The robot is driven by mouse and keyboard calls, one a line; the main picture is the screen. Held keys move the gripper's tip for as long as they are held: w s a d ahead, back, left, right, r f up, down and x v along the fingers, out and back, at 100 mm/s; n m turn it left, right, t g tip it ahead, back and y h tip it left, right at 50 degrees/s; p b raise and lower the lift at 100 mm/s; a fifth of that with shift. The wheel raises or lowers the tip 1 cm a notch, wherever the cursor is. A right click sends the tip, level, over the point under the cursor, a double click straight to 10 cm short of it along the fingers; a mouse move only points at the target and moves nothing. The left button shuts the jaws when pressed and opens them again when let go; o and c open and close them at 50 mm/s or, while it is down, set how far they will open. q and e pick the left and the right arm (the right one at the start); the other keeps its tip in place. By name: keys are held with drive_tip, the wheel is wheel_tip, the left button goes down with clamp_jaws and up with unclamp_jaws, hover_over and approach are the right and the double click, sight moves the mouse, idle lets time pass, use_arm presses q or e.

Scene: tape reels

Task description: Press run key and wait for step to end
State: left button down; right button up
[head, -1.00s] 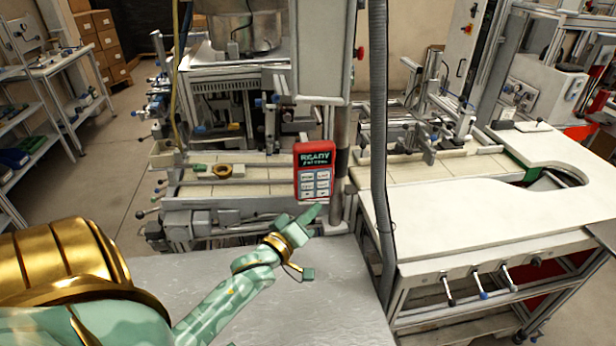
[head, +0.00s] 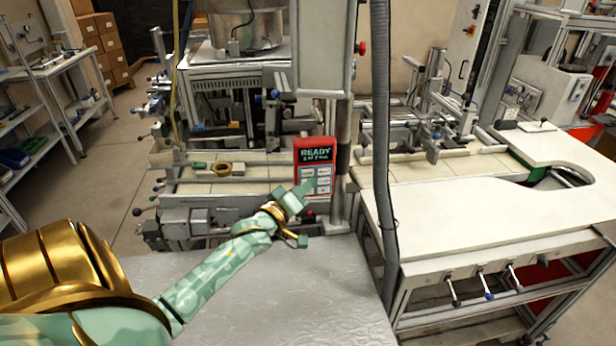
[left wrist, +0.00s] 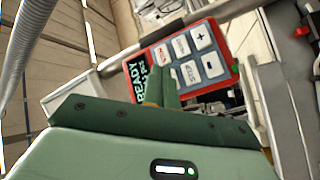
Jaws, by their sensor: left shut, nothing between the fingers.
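A red control panel (head: 315,150) is fixed on the column of the machine. Its dark screen reads READY, with a smaller line below that is hard to read. Several light keys sit under the screen. The panel also shows tilted in the left wrist view (left wrist: 212,43). My left gripper (head: 307,187) is shut and empty, its fingertips in front of the lower left keys. In the left wrist view the fingers (left wrist: 161,84) cover part of the keypad and screen. I cannot tell whether the tips touch a key. My right gripper is not in view.
A grey table top (head: 270,300) lies below my left arm. A ribbed grey hose (head: 380,130) hangs just right of the panel. A white worktop (head: 480,210) stands at the right.

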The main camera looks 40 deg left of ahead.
use_arm(q)
drive_tip(key=shift+w+a, duration=0.25)
drive_tip(key=shift+a, duration=0.1)
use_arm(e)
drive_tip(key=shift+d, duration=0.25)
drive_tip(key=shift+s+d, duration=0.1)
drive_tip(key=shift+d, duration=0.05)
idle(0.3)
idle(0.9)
use_arm(q)
drive_tip(key=shift+w+a+r, duration=0.1)
drive_tip(key=shift+a, duration=0.1)
drive_tip(key=shift+w+a, duration=0.15)
drive_tip(key=shift+w, duration=0.05)
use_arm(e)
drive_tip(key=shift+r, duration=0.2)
